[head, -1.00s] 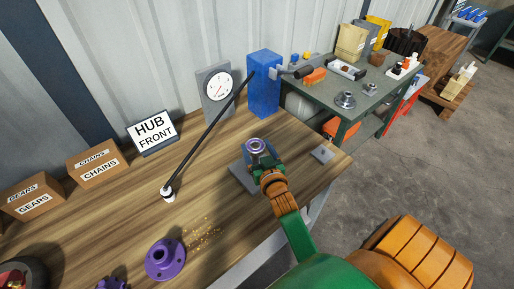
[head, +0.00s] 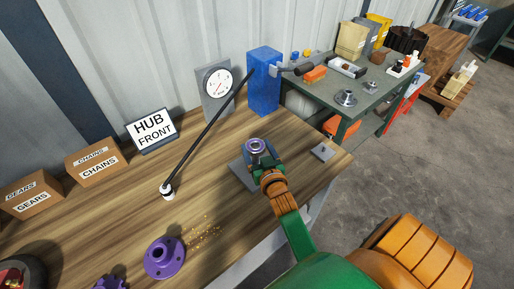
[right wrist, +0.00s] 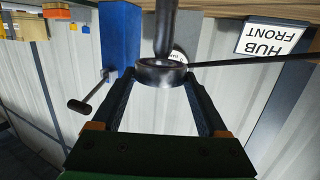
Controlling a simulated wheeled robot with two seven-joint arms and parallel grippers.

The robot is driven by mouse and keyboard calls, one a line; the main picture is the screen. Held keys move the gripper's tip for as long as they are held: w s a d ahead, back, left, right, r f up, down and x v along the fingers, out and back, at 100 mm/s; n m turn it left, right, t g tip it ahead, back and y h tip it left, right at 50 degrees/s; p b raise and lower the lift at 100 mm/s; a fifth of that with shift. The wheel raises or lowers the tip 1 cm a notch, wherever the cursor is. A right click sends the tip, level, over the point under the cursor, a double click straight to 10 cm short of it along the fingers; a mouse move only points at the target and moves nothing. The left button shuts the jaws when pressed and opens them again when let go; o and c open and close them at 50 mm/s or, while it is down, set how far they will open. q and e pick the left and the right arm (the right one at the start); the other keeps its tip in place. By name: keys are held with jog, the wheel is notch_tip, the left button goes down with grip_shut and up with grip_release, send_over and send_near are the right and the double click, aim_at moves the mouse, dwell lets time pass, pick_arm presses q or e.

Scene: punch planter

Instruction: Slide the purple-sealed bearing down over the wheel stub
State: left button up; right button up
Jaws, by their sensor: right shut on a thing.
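The purple-sealed bearing (head: 256,146) is a metal ring with a purplish face, held over a grey base plate (head: 240,177) on the wooden bench. My right gripper (head: 258,157) is shut on it; in the right wrist view its two fingers (right wrist: 161,90) grip the ring (right wrist: 151,75) from both sides. That view is upside down. In it the wheel stub (right wrist: 165,30), a dark metal post, rises from the bench to the ring. Its end overlaps the ring's opening; I cannot tell how far it is inside. My left gripper is out of view.
A blue block (head: 263,83), a dial gauge (head: 218,86) and a long black rod (head: 208,132) stand behind the base plate. A purple flanged hub (head: 164,258) lies at the front left. A small plate (head: 323,152) lies near the bench's right edge.

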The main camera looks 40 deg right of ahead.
aim_at(256, 159)
jog(key=shift+f+b, duration=2.3)
jog(key=shift+f, duration=0.45)
jog(key=shift+r, duration=0.1)
jog(key=shift+r+p, duration=3.1)
jog(key=shift+p, duration=0.25)
jog(key=shift+p, duration=0.35)
jog(key=shift+f+b, duration=2.8)
jog(key=shift+f, duration=0.4)
